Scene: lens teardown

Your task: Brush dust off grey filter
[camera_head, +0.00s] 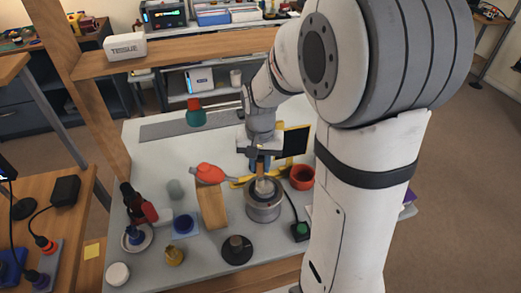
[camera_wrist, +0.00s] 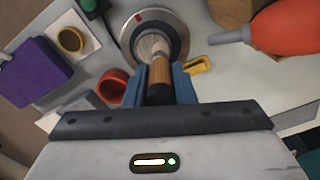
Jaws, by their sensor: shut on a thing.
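My gripper (camera_head: 262,153) is shut on a brush, with its blue fingers on both sides of the wooden handle (camera_wrist: 159,74). The pale bristles (camera_wrist: 153,47) point down into a round grey metal holder (camera_head: 263,210), which also shows in the wrist view (camera_wrist: 127,38) with a red mark on its rim. The bristles appear to touch the round grey face inside the holder, likely the grey filter (camera_wrist: 174,43). The brush hides part of that face. I cannot make out any dust on it.
A red cup (camera_head: 302,178) stands close right of the holder. A red blower (camera_head: 210,173) lies by a wooden block (camera_head: 212,208) on the left. A black knob (camera_head: 236,250) and a green-button box (camera_head: 300,230) are near the front. The front left holds several small parts.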

